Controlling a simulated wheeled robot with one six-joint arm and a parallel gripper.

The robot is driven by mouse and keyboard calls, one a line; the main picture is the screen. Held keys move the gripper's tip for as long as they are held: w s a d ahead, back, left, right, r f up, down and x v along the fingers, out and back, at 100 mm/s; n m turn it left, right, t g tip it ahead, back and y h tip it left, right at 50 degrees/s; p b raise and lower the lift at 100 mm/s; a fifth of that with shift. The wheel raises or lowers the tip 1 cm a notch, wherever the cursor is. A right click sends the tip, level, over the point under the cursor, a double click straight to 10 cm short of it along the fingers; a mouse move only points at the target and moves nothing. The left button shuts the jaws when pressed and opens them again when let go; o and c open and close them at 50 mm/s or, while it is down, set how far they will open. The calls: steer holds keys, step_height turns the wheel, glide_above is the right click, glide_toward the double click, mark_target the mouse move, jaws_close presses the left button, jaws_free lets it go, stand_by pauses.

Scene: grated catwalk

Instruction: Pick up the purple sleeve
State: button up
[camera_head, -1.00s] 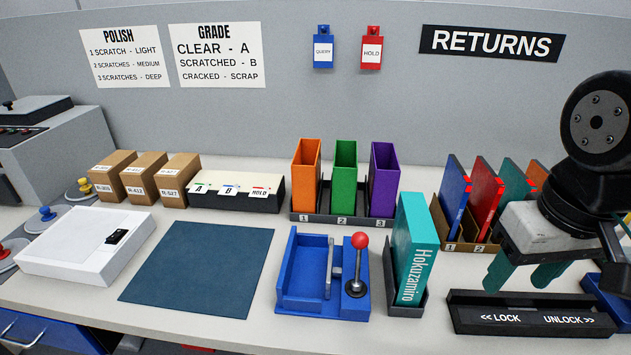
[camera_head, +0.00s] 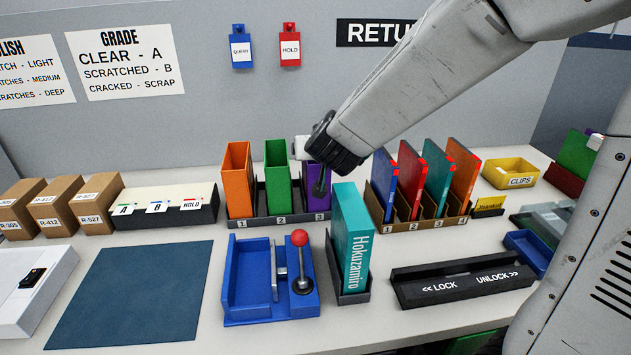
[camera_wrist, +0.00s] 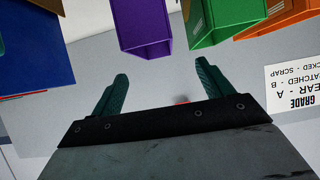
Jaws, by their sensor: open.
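The purple sleeve (camera_head: 311,199) stands upright and open-topped in slot 3 of a dark rack (camera_head: 285,219), right of the green sleeve (camera_head: 278,178) and orange sleeve (camera_head: 237,181). In the head view my arm and wrist hang over it and hide its upper part. In the wrist view, which is upside down, the purple sleeve (camera_wrist: 143,27) shows its open mouth beyond my gripper (camera_wrist: 160,76). The two green fingers are spread apart with nothing between them. I cannot tell from the head view whether a finger touches the sleeve.
A rack of several coloured cases (camera_head: 413,225) stands close on the right. A teal Hokuzamiro case (camera_head: 352,240) and a blue fixture with a red-knobbed lever (camera_head: 300,262) stand in front. The blue mat (camera_head: 130,293) is clear. The grey wall rises behind.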

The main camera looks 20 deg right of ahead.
steer(key=x, duration=0.8)
steer(key=shift+d+f, duration=0.25)
steer(key=shift+d, duration=0.05)
steer(key=shift+s, duration=0.15)
steer(key=c, duration=1.3)
steer(key=shift+r, duration=0.15)
